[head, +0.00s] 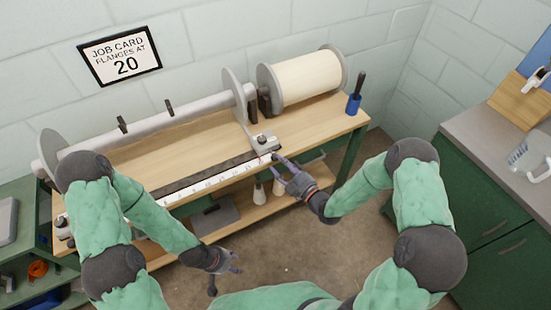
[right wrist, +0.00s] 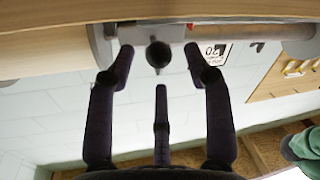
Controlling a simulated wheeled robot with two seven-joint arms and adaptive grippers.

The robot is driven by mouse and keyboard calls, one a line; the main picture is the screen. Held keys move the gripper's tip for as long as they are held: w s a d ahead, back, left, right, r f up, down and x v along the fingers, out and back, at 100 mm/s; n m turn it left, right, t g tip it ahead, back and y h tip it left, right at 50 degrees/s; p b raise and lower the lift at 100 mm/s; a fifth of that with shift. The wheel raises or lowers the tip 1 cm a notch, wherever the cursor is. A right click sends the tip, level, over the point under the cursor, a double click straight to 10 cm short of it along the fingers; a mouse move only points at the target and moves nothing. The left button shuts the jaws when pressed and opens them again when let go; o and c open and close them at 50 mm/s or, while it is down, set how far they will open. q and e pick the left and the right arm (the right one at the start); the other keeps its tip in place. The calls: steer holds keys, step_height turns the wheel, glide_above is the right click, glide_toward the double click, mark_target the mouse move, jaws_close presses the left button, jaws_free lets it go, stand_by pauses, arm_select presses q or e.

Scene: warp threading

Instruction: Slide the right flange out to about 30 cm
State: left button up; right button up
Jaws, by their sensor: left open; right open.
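The right flange (head: 234,95) is a grey disc on the long grey beam tube, standing on a grey bracket (head: 265,143) at the right end of a white ruler strip (head: 215,178). The left flange (head: 46,150) is at the tube's far left end. My right gripper (head: 279,161) is open at the bracket's front edge. In the right wrist view its spread fingers (right wrist: 160,70) have a dark round knob (right wrist: 158,53) between them; I cannot tell whether they touch it. My left gripper (head: 232,263) is open and empty, low in front of the bench.
A job card (head: 120,53) on the wall reads "flanges at 20". A cream roll (head: 306,78) lies right of the flange, beside a blue holder (head: 354,103) with a dark-handled tool. Pale cones stand on the lower shelf (head: 275,200).

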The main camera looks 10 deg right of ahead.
steer(key=v, duration=0.7)
steer(key=shift+s+d, duration=0.2)
steer(key=shift+s, duration=0.15)
step_height(320, 180, down, 12)
steer(key=s+a+m+g+h, duration=0.3)
steer(key=m+g, duration=0.4)
steer(key=s+a+f+m+g+h, duration=0.1)
steer(key=s+f+m+g, duration=0.2)
steer(key=s, duration=0.4)
steer(key=s+a+f+m+g, duration=0.2)
steer(key=s+m+g, duration=0.3)
steer(key=s, duration=0.3)
steer(key=shift+s+f+h, duration=0.3)
steer(key=shift+f+h, duration=0.1)
steer(key=shift+f, duration=0.5)
steer(key=shift+a, duration=0.1)
